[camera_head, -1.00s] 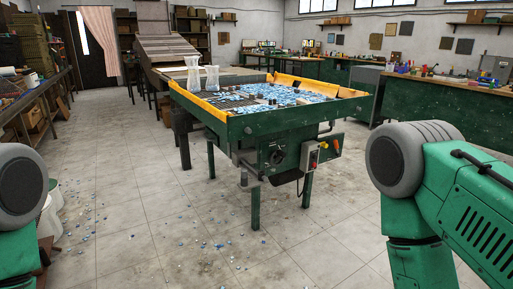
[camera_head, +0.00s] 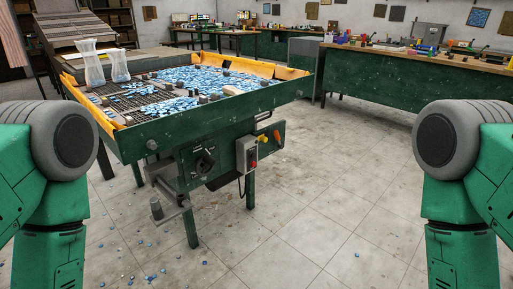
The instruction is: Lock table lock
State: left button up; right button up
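The green mosaic table (camera_head: 215,127) stands ahead, left of centre, with yellow strips along its raised edges and blue tiles on top. On its front side I see a round dark knob or latch (camera_head: 204,161), a grey control box (camera_head: 247,153) with red and yellow parts, and an orange handle (camera_head: 276,137). A metal bracket with an upright cylinder (camera_head: 157,208) sticks out low at the front left. I cannot tell which of these is the lock. Both of my green arms show at the left and right edges; neither gripper is in view.
Two clear containers (camera_head: 92,65) stand on the table's left corner. Blue tiles are scattered on the floor at lower left. A long green workbench (camera_head: 385,100) with tools stands at the back right. The tiled floor (camera_head: 320,190) right of the table is open.

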aim_at(261, 137)
jog(key=i+l, duration=0.4)
jog(key=i+l+u, duration=0.15)
jog(key=i+l, duration=0.6)
jog(key=i+l+u, duration=0.1)
jog(key=i+l, duration=0.3)
jog(key=l, duration=0.15)
jog(key=i+l, duration=0.35)
jog(key=l, duration=0.15)
jog(key=i+l+u, duration=0.15)
jog(key=i+l, duration=0.55)
jog(key=l, duration=0.25)
